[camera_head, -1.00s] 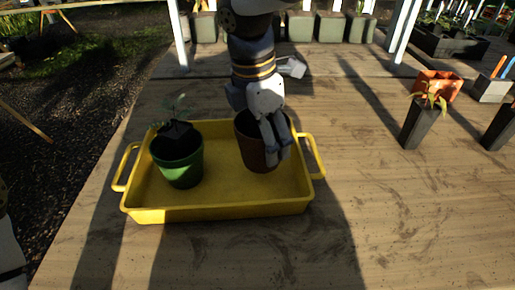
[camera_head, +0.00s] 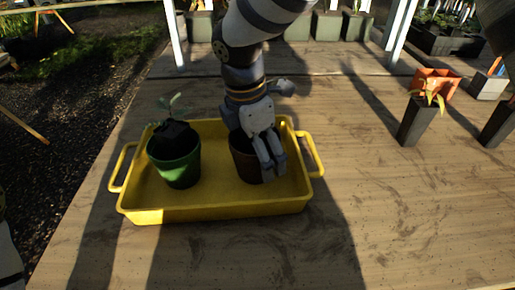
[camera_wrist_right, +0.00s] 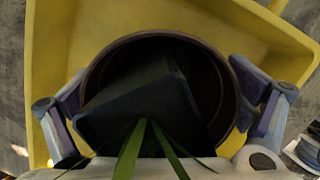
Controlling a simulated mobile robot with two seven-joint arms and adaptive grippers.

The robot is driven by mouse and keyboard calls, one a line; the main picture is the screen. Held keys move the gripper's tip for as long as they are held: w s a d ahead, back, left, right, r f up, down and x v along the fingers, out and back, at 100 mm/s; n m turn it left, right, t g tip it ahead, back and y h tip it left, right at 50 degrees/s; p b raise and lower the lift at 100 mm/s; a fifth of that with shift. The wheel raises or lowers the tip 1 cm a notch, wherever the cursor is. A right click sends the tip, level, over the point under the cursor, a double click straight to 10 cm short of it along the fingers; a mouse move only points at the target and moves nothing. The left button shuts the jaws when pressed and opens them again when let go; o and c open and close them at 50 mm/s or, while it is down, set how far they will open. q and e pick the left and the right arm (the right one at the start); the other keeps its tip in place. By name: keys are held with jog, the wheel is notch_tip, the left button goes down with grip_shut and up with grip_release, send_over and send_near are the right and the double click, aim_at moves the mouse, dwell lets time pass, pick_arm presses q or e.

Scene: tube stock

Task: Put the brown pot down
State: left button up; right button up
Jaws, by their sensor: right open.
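The brown pot (camera_head: 243,160) stands inside the yellow tray (camera_head: 215,213), right of the green pot (camera_head: 178,168). My right gripper (camera_head: 268,176) is over it from above, partly hiding it. In the right wrist view, the round rim of the brown pot (camera_wrist_right: 213,92) sits between my open right gripper's (camera_wrist_right: 162,105) two fingers, one on each side. A dark, square-edged block (camera_wrist_right: 135,108) with green leaves (camera_wrist_right: 148,140) shows inside the pot. Whether the fingers still touch the wall is hard to tell. My left gripper is out of view.
The green pot holds dark soil and a small seedling (camera_head: 177,104). A dark square planter (camera_head: 415,122) and an orange pot (camera_head: 437,82) stand at the right on the wooden table (camera_head: 400,210). Grey pots line the back.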

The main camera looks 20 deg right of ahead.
jog(key=shift+r, duration=0.1)
jog(key=r, duration=0.4)
jog(key=a+r, duration=0.1)
jog(key=r, duration=0.7)
jog(key=shift+s+a+p, duration=0.25)
jog(key=shift+a+p, duration=0.05)
jog(key=shift+a, duration=0.05)
